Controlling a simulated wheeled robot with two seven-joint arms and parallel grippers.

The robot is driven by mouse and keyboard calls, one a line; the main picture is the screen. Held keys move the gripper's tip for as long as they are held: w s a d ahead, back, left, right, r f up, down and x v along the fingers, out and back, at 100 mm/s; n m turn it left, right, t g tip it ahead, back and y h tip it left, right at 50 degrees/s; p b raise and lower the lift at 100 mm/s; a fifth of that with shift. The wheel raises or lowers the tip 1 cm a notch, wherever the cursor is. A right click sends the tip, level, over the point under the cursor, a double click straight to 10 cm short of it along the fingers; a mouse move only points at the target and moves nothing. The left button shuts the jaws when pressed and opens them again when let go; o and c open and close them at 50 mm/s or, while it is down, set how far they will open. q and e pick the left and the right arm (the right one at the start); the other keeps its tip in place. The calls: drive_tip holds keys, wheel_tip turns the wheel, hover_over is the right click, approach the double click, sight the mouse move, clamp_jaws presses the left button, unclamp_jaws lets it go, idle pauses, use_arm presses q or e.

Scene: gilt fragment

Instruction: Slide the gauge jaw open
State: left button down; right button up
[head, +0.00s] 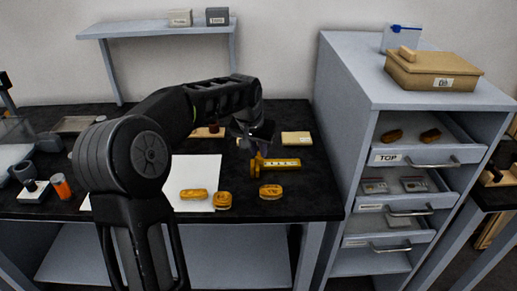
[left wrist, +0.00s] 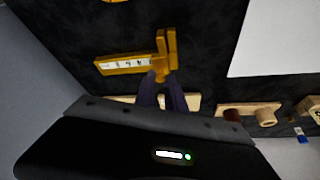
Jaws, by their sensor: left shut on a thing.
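The yellow gauge (head: 281,163) lies on the black bench top, with a pale marked scale along its bar. It also shows in the left wrist view (left wrist: 125,65), its jaws (left wrist: 172,45) at the right end of the bar. The two jaws look close together. My left gripper (head: 252,145) is over the gauge's jaw end. In the left wrist view, its dark fingers (left wrist: 161,80) are shut on the gauge jaw at its near end. The fingertips partly hide the held part. My right gripper is not in view.
Several gilt fragments (head: 271,191) lie along the bench front, some over a white sheet (head: 208,168). A cream block (head: 297,138) lies behind the gauge. A drawer cabinet (head: 345,110) stands at right, its top drawer open with two fragments. An orange jar (head: 61,186) stands at left.

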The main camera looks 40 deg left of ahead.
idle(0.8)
use_arm(q)
drive_tip(key=w+d, duration=0.1)
drive_tip(key=d, duration=0.1)
drive_tip(key=w+d, duration=0.2)
drive_tip(key=w+d+p, duration=0.1)
drive_tip(key=w+d, duration=0.1)
drive_tip(key=shift+w+d, duration=0.1)
drive_tip(key=shift+d, duration=0.3)
drive_tip(key=c, duration=1.4)
unclamp_jaws()
drive_tip(key=v, duration=0.7)
drive_tip(key=shift+r, duration=0.35)
